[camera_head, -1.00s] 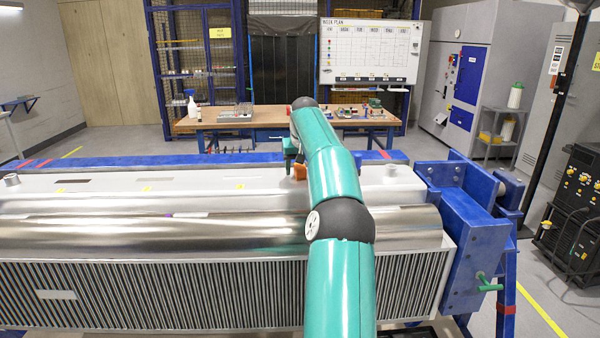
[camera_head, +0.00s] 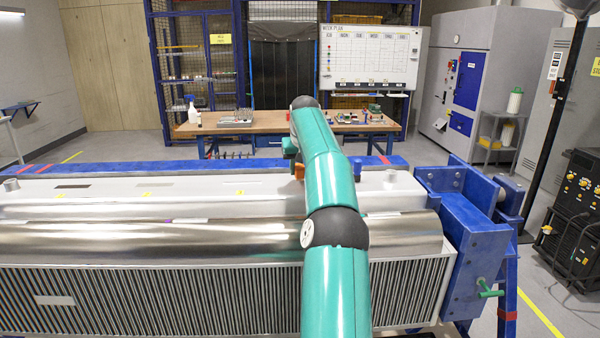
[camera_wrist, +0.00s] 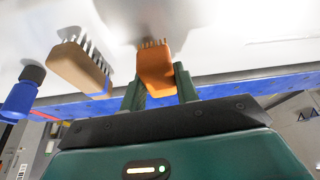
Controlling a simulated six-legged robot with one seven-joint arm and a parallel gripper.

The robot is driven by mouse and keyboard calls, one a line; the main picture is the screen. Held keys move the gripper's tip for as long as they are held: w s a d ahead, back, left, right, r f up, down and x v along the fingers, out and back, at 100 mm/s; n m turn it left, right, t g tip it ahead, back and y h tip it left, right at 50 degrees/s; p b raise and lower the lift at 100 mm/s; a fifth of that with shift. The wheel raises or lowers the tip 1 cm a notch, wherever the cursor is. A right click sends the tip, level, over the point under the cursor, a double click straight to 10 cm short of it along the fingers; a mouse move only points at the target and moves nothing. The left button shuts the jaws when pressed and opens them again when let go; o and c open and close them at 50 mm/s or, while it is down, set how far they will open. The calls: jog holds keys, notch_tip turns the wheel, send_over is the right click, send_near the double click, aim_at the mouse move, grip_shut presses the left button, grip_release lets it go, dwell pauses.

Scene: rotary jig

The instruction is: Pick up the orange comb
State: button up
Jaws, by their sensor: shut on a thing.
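The orange comb (camera_wrist: 156,72) shows in the wrist view as an orange block with a row of short tan teeth at its far end. My gripper (camera_wrist: 160,88) is shut on it, with one dark green finger on each side. The teeth point toward the pale metal surface (camera_wrist: 215,45); I cannot tell whether they touch it. In the head view a small orange part of the comb (camera_head: 299,171) shows just left of my arm, above the grey top of the machine (camera_head: 215,188). My arm hides most of the gripper there.
A wooden brush with pale bristles (camera_wrist: 80,68) lies left of the comb in the wrist view. A blue item with a dark cap (camera_wrist: 22,92) is farther left. A blue beam (camera_head: 100,165) runs behind the machine, and a blue end bracket (camera_head: 470,235) stands at its right.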

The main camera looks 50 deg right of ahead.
jog(key=shift+r, duration=0.4)
jog(key=s+a+r, duration=0.3)
jog(key=a+r, duration=0.7)
jog(key=a, duration=0.3)
jog(key=shift+a+r, duration=0.2)
jog(key=shift+a, duration=0.15)
jog(key=shift+w, duration=0.1)
jog(key=shift+o, duration=1)
jog(key=shift+c, duration=0.6)
